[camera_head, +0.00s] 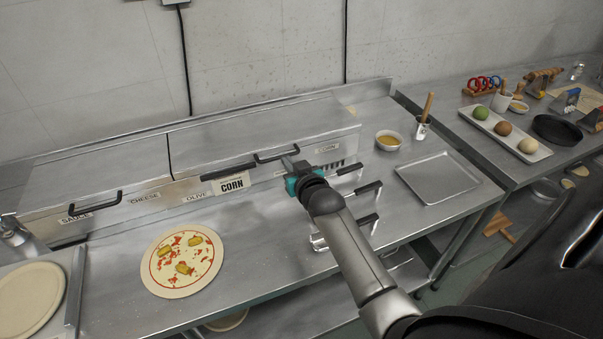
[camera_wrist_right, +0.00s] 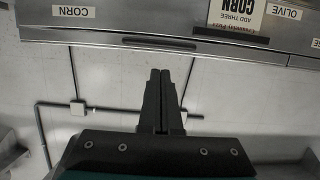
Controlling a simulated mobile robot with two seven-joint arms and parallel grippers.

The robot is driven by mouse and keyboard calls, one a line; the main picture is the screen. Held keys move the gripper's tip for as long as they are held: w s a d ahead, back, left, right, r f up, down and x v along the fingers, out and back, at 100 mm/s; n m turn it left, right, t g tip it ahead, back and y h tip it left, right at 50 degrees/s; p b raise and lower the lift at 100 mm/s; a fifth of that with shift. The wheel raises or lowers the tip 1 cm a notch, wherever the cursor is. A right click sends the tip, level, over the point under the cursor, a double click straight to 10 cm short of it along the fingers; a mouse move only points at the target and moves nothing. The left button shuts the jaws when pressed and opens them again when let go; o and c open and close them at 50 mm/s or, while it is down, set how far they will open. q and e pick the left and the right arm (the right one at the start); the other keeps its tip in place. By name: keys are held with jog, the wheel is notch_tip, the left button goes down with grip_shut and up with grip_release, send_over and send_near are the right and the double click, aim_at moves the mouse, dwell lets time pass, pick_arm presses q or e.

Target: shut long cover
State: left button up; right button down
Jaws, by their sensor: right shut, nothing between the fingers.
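The long steel cover (camera_head: 250,128) lies over the back of the prep counter, behind the ingredient labels. It has a black bar handle (camera_head: 278,155) at its front edge. My right gripper (camera_head: 291,168) is at that front edge, close to the handle, with its fingers shut and empty. In the right wrist view the shut fingers (camera_wrist_right: 160,75) point at the edge with the dark handle (camera_wrist_right: 160,42); I cannot tell whether they touch it. Whether the cover is fully down is unclear. My left gripper is not in view.
A second cover (camera_head: 95,175) with its own handle lies to the left. A pizza (camera_head: 182,262) sits on the counter in front. Black-handled tools (camera_head: 368,187) stick out right of my gripper. An empty tray (camera_head: 437,177) and a sauce bowl (camera_head: 388,140) stand at the right.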

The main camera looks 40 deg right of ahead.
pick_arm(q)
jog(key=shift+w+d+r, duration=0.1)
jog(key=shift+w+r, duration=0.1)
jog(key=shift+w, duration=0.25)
pick_arm(e)
jog(key=v, duration=0.7)
jog(key=shift+s+f, duration=0.15)
jog(key=shift+f, duration=0.05)
